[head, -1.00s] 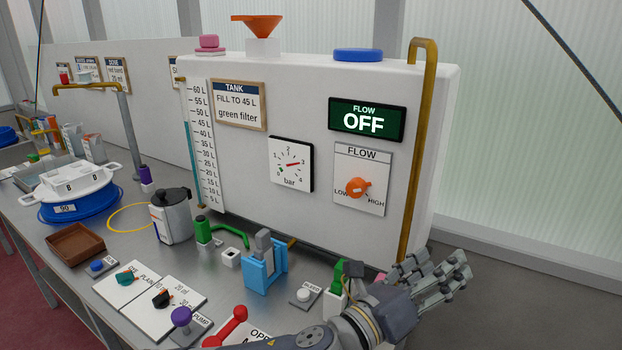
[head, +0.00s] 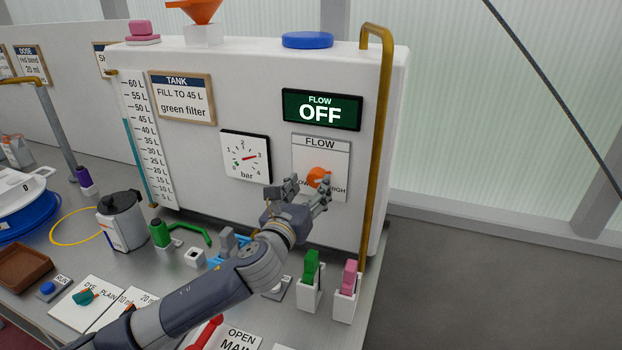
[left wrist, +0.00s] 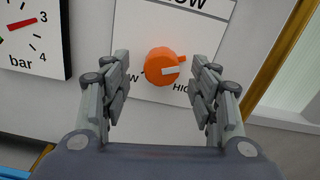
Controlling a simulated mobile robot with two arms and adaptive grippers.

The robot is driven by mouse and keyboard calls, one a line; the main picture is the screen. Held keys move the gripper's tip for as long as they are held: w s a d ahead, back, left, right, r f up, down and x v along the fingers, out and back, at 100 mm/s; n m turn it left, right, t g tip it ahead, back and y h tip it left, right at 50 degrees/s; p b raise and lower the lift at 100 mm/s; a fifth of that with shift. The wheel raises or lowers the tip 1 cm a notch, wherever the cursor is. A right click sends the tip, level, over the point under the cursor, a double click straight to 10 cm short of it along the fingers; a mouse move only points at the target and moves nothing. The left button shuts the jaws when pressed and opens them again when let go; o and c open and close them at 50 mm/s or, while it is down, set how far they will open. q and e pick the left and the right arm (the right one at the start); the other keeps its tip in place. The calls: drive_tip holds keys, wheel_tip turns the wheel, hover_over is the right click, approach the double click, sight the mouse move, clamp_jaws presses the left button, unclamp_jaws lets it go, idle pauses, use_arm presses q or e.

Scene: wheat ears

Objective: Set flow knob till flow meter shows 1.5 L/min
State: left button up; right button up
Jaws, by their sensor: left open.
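The orange flow knob (head: 318,177) sits on the white FLOW plate (head: 335,155) on the tank's front. My left gripper (head: 304,187) is open just in front of the knob. In the left wrist view my left gripper's fingers (left wrist: 160,92) stand on both sides below the knob, with space between them and it. In the head view the fingers partly cover the LOW and HIGH lettering. My right gripper is not in view.
The white tank (head: 250,80) carries a pressure dial (head: 246,157) left of the knob and a brown pipe (head: 376,150) on the right.

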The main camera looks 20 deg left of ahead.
sight(317, 178)
use_arm(q)
drive_tip(key=shift+w+d+r, duration=0.1)
drive_tip(key=shift+w, duration=1.1)
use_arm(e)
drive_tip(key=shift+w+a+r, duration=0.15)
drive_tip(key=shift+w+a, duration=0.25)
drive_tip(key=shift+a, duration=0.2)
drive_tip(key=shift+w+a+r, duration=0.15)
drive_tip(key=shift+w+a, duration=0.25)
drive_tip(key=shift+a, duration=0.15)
use_arm(q)
drive_tip(key=shift+c, duration=0.2)
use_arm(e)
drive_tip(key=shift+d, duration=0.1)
use_arm(q)
drive_tip(key=c, duration=0.9)
drive_tip(key=shift+c, duration=0.6)
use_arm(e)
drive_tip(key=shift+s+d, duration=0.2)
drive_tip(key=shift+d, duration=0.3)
